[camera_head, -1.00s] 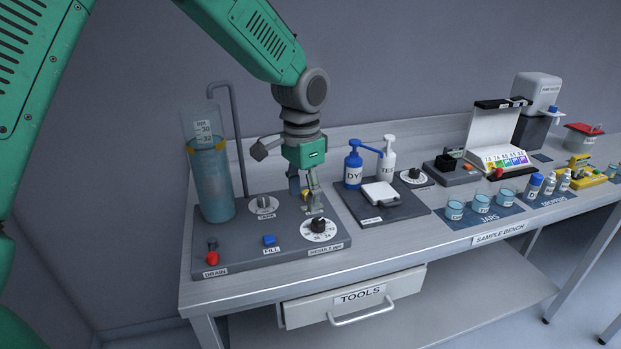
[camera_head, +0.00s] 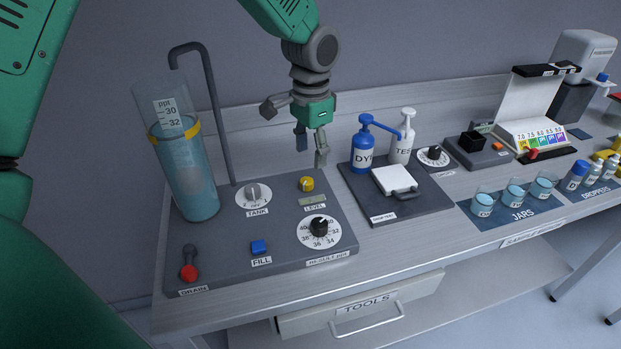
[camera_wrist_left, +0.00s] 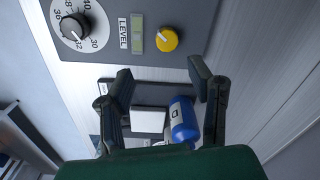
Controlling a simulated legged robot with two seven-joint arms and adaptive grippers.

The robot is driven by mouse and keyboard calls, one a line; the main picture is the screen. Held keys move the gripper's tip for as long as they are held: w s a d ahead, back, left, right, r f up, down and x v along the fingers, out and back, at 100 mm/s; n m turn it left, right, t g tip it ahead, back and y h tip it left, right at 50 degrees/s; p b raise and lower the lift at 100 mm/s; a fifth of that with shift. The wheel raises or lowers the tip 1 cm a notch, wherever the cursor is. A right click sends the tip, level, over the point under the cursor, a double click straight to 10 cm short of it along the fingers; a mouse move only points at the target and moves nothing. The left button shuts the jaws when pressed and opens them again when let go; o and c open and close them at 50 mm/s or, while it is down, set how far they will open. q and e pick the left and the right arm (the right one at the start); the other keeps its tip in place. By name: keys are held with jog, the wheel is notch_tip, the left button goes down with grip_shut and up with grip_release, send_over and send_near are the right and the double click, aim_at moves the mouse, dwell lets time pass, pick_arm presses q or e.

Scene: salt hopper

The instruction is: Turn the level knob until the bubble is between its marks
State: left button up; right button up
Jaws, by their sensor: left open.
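The yellow level knob (camera_head: 306,184) sits on the grey panel (camera_head: 222,245), with a small greenish bubble window (camera_head: 312,200) and the LEVEL label just in front of it. In the left wrist view the knob (camera_wrist_left: 167,40) and the window (camera_wrist_left: 137,33) lie beyond the fingertips; I cannot make out the bubble against its marks. My left gripper (camera_head: 311,155) is open and empty, above and behind the knob, apart from it. In the left wrist view its two fingers (camera_wrist_left: 162,75) are spread wide. My right gripper is not in view.
A black dial (camera_head: 319,226) and the TANK knob (camera_head: 253,193) flank the level knob. A blue FILL button (camera_head: 259,246), a red DRAIN lever (camera_head: 188,271) and a water cylinder (camera_head: 190,175) share the panel. A blue DYE bottle (camera_head: 363,152) stands right of the gripper.

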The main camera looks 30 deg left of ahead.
aim_at(305, 181)
pick_arm(q)
jog(key=f, duration=0.3)
jog(key=a+f, duration=0.1)
jog(key=f, duration=0.1)
jog(key=a+f, duration=0.1)
jog(key=f, duration=0.2)
jog(key=shift+a+f, duration=0.2)
jog(key=shift+f, duration=0.1)
jog(key=shift+d, duration=0.5)
jog(key=shift+d+r, duration=0.1)
jog(key=shift+d, duration=0.35)
jog(key=c, duration=0.7)
jog(key=shift+a, duration=0.1)
grip_shut()
jog(key=shift+s+a+f, duration=0.1)
jog(key=shift+a+f, duration=0.1)
jog(key=shift+a, duration=0.3)
jog(key=shift+d+r, duration=0.1)
jog(key=shift+d, duration=0.15)
jog(key=shift+d+r+m+p, duration=0.1)
jog(key=shift+m+p, duration=0.8)
jog(key=shift+p, duration=0.25)
jog(key=shift+m, duration=0.3)
jog(key=shift+a+f, duration=0.2)
jog(key=shift+f, duration=0.05)
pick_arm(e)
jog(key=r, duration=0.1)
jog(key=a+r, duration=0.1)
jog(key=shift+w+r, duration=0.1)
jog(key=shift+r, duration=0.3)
